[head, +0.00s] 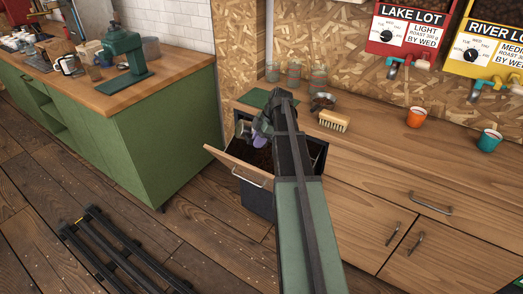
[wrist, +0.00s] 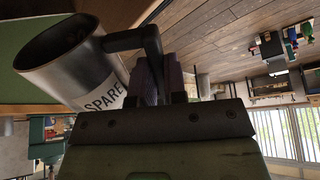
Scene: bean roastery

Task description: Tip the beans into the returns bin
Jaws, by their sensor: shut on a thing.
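A metal cup marked SPARE (wrist: 75,65) is in my gripper (wrist: 165,80), held by its dark handle at the upper left of the wrist view. The cup is tilted on its side in that view; I cannot tell whether beans are in it. In the head view, my gripper (head: 257,140) is over an open tilt-out bin with a wooden front (head: 238,166) and dark sides, likely the returns bin. Dark brown contents show inside. A small grey part of the cup (head: 243,129) shows beside the gripper, above the bin; my arm hides part of the bin.
Red and yellow dispensers hang above.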

